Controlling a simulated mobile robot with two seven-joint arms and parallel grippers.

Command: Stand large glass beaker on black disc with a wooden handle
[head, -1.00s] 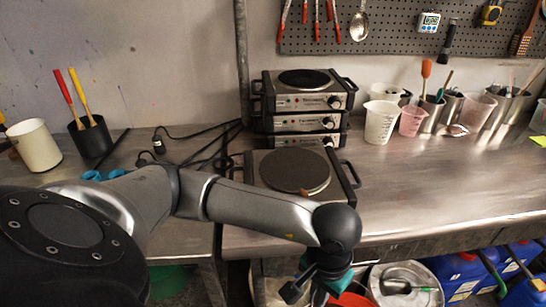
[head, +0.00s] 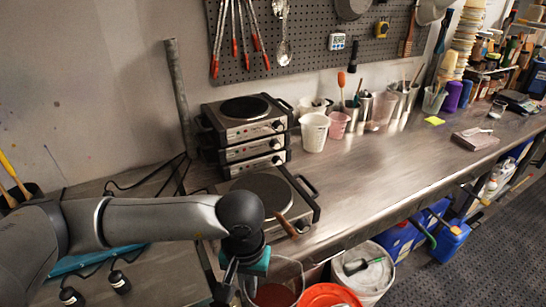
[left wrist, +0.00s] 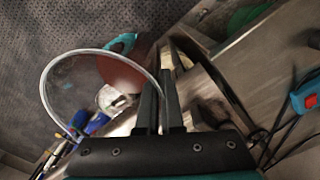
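The large glass beaker (head: 290,268) is clear and shows at the bottom of the head view, in front of the bench edge. My left gripper (head: 230,285) is at its left side. In the left wrist view the beaker's round rim (left wrist: 82,52) runs to the fingers of my left gripper (left wrist: 160,100), which are closed on its wall. The black disc (head: 262,190) lies on the front hot plate, its wooden handle (head: 286,224) pointing toward the bench edge. The disc's top is bare. My right gripper is not in view.
Stacked hot plates (head: 245,130) stand behind the front hot plate (head: 306,208). A white jug (head: 314,132) and a pink cup (head: 338,126) stand to the right. Buckets (head: 362,270) stand below the bench edge. The bench right of the hot plate is clear.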

